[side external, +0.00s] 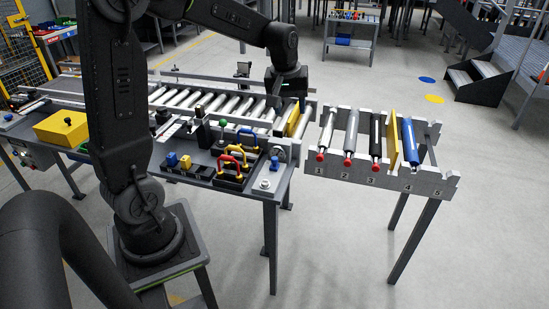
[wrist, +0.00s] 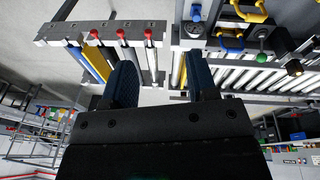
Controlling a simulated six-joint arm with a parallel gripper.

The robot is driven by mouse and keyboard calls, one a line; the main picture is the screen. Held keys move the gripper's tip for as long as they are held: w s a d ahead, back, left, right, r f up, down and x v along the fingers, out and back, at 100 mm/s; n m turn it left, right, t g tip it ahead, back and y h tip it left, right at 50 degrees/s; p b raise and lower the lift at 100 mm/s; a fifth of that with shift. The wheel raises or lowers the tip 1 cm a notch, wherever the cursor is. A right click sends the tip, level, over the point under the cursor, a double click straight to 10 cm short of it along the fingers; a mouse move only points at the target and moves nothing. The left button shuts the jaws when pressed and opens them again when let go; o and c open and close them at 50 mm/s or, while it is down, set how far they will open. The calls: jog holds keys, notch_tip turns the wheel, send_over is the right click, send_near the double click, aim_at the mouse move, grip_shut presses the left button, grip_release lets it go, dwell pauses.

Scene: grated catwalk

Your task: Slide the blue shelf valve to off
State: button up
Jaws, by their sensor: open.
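No part is clearly readable as a shelf valve. A blue cylinder (side external: 409,142) lies in the numbered grey rack (side external: 345,178), beside a yellow plate (side external: 393,138); it also shows in the wrist view (wrist: 97,62). Small blue parts stand on the bench, one at its front (side external: 172,159) and one near the handles (side external: 275,163). In the wrist view a blue handle (wrist: 232,46) is on the bench. My gripper (side external: 287,102) is over the right end of the roller conveyor, left of the rack. Its fingers (wrist: 162,84) are apart with nothing between them.
The roller conveyor (side external: 172,97) runs behind the bench's handles. A red handle (side external: 232,152), a green ball knob (side external: 222,123) and a yellow box (side external: 62,128) stand up from the bench. Open floor (side external: 340,245) lies in front of the rack.

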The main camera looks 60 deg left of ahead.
jog(key=w+a+f+n+g, duration=0.1)
jog(key=w+a+f+n, duration=0.2)
jog(key=a+f, duration=0.35)
jog(key=n+g, duration=0.1)
jog(key=n, duration=0.3)
send_over(275, 158)
notch_tip(275, 158, down, 8)
jog(key=shift+h, duration=0.4)
notch_tip(275, 158, down, 14)
jog(key=shift+a+r, duration=0.1)
jog(key=shift+c, duration=0.2)
